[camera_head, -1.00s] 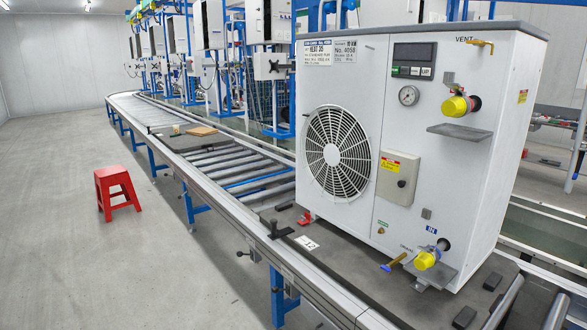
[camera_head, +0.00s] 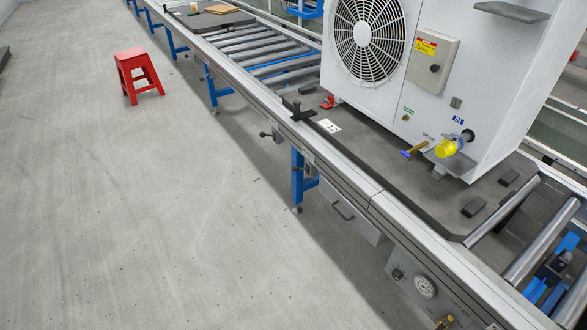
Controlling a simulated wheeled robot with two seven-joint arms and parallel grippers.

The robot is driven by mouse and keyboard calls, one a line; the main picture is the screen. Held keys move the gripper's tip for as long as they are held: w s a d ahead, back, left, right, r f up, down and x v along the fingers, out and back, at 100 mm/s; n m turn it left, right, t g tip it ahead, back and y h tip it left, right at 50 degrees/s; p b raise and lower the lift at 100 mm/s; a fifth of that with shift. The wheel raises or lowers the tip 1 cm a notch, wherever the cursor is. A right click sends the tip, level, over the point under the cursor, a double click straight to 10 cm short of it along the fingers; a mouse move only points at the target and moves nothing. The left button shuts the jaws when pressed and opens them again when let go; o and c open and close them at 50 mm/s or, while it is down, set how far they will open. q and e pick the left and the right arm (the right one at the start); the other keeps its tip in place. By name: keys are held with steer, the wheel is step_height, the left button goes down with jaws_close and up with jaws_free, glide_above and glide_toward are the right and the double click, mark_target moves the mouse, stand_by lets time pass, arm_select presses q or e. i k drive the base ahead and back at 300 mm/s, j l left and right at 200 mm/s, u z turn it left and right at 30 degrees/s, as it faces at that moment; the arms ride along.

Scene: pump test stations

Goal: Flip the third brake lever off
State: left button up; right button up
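A black T-shaped handle (camera_head: 297,111) stands on the near rail of the conveyor. A small dark-knobbed lever (camera_head: 270,134) sticks out from the conveyor's side just below it. Another small lever-like fitting (camera_head: 205,78) shows farther back on the same side. I cannot tell which of these is the third brake lever, or whether any is on or off. Neither of my grippers is in view.
A white pump unit (camera_head: 487,75) stands on a dark pallet (camera_head: 385,152) on the conveyor. A red stool (camera_head: 138,76) stands left; the floor before the conveyor is clear.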

mark_target(295, 168)
steer(key=i+j+z, duration=0.35)
steer(key=i+j, duration=0.2)
steer(key=i+j+z, duration=0.35)
steer(key=j, duration=0.4)
steer(key=i+j+z, duration=0.35)
steer(key=j, duration=0.45)
steer(key=i, duration=0.1)
